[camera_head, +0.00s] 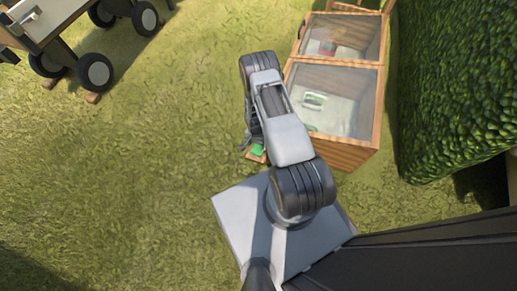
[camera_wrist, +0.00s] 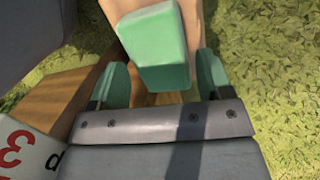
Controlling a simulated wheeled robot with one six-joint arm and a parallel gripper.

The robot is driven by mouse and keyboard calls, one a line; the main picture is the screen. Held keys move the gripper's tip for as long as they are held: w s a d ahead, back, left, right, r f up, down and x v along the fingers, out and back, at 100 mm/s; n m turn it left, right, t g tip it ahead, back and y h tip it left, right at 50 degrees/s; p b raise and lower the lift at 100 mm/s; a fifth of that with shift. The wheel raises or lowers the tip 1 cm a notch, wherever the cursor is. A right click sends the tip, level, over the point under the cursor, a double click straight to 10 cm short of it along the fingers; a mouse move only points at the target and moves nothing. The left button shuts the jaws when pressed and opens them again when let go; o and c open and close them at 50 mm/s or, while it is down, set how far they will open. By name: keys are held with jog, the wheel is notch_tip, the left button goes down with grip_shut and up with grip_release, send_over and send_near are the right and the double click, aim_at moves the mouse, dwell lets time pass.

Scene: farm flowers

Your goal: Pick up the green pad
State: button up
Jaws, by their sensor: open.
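The green pad (camera_wrist: 155,48) is a pale green block in the wrist view, on top of a light wooden piece. In the head view the green pad (camera_head: 257,149) shows small and bright beside my arm, with a bit of wood under it. My gripper (camera_wrist: 162,80) is open, with one green-tipped finger on each side of the pad's near end. Gaps show between the fingers and the pad. The fingertips' depth relative to the pad is hard to tell. In the head view my arm partly hides the gripper.
A wooden planter box with clear lids (camera_head: 338,98) stands right of my arm, with small items inside. A hedge (camera_head: 450,85) is beyond it. A wheeled cart (camera_head: 60,35) is at the top left. Open grass lies left.

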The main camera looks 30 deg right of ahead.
aim_at(257, 146)
jog(key=shift+s+f, duration=0.2)
jog(key=shift+f, duration=0.85)
jog(key=shift+c, duration=0.3)
jog(key=c, duration=0.5)
jog(key=shift+r, duration=0.15)
jog(key=shift+c, duration=0.2)
jog(key=shift+a+r+p, duration=0.2)
jog(key=shift+r+p, duration=0.15)
jog(key=shift+r, duration=0.1)
jog(key=shift+c, duration=1.2)
notch_tip(257, 146, up, 6)
jog(key=p, duration=0.3)
jog(key=shift+r, duration=0.2)
jog(key=w+a+p, duration=0.1)
jog(key=w+a, duration=0.1)
jog(key=a, duration=1.7)
jog(key=shift+w+a+f+p, duration=0.2)
jog(key=shift+w+f+p, duration=0.05)
jog(key=shift+w+p, duration=0.15)
